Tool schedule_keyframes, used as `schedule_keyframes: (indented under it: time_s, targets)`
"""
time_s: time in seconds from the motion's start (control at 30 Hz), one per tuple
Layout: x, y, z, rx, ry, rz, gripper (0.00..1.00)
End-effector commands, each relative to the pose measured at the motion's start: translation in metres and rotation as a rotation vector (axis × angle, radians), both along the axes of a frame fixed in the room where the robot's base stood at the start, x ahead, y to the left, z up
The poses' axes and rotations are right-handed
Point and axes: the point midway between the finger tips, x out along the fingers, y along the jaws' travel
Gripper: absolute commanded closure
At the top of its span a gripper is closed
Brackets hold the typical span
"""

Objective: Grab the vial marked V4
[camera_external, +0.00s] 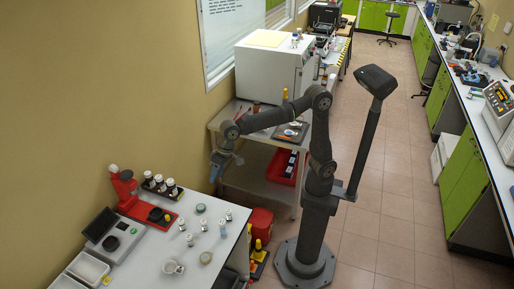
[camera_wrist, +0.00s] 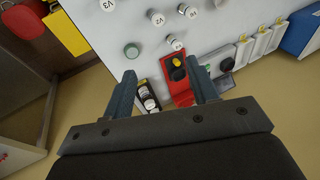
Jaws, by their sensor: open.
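In the wrist view, several white-capped vials stand on the white bench (camera_wrist: 85,25). One cap at the top left seems to read V5 (camera_wrist: 107,5), and another seems to read V2 (camera_wrist: 157,18). The cap nearest the red device (camera_wrist: 174,42) may read V4, but its mark is too small to be sure. One more capped vial (camera_wrist: 189,11) has no legible mark. My gripper (camera_wrist: 161,68) is open, with nothing between its fingers. In the external view my gripper (camera_external: 221,163) is above the bench's far edge, apart from the vials (camera_external: 204,224).
A black rack (camera_external: 160,187) with white-capped vials stands beside the red device (camera_external: 128,192). White trays (camera_external: 88,267) lie at the front left.

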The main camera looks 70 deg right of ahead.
Motion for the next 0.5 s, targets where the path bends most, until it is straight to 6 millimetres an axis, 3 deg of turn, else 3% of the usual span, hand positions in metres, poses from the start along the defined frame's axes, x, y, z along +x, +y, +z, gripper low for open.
schedule_keyframes:
  time_s: [0.17, 0.5]
  targets:
    - [0.017, 0.010, -0.010, -0.027, -0.041, 0.126, 0.46]
    - [0.084, 0.045, -0.056, -0.137, -0.234, 0.699, 0.46]
